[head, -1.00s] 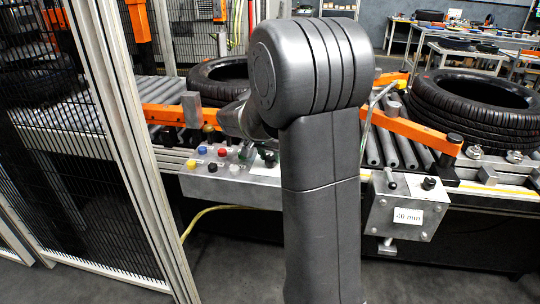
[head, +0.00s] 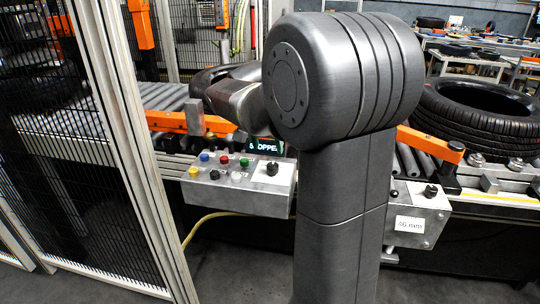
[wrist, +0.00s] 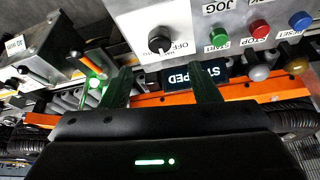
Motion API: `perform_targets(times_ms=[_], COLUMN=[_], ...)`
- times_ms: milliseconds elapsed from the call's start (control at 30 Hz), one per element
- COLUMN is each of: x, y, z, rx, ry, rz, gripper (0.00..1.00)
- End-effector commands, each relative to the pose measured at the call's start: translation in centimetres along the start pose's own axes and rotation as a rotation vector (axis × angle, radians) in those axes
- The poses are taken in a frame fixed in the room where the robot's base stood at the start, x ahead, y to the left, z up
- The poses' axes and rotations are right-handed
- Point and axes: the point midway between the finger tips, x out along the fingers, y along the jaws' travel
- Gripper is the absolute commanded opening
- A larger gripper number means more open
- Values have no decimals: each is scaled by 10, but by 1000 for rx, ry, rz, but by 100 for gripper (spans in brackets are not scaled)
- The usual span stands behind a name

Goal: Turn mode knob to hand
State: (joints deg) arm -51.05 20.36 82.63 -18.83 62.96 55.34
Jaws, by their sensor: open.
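The mode knob (head: 271,168) is a black rotary knob at the right end of the grey control box (head: 240,188) in the head view. In the wrist view the knob (wrist: 159,40) shows a pale mark, with the word OFF beside it and JOG nearby; I cannot read a hand label. My gripper (wrist: 162,76) shows in the wrist view with its two green-lit fingers apart and nothing between them. The knob appears just beyond the fingertips, roughly between them, and apart from them. The gripper itself is hidden in the head view behind my arm.
A green start button (wrist: 219,40), a red stop button (wrist: 260,27) and a blue reset button (wrist: 300,20) sit beside the knob. A display (wrist: 196,76) reads STOPPED. A 40 mm box (head: 411,214) stands to the right. A tyre (head: 478,107) lies on the conveyor behind. A mesh fence (head: 80,150) is at left.

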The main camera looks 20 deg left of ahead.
Motion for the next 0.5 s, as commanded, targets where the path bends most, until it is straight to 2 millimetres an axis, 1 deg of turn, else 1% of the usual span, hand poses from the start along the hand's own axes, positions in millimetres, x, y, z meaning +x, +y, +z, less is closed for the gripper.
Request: perform_targets(times_ms=[33, 100, 200, 333, 500], x=[-12, -24, -37, -46, -49], y=[-1, 0, 0, 0, 0], z=[0, 0, 0, 0, 0], rx=[-1, 0, 0, 0, 0], ry=[2, 2, 1, 0, 0], rz=[-2, -2, 0, 0, 1], gripper=[56, 56, 56, 56, 56])
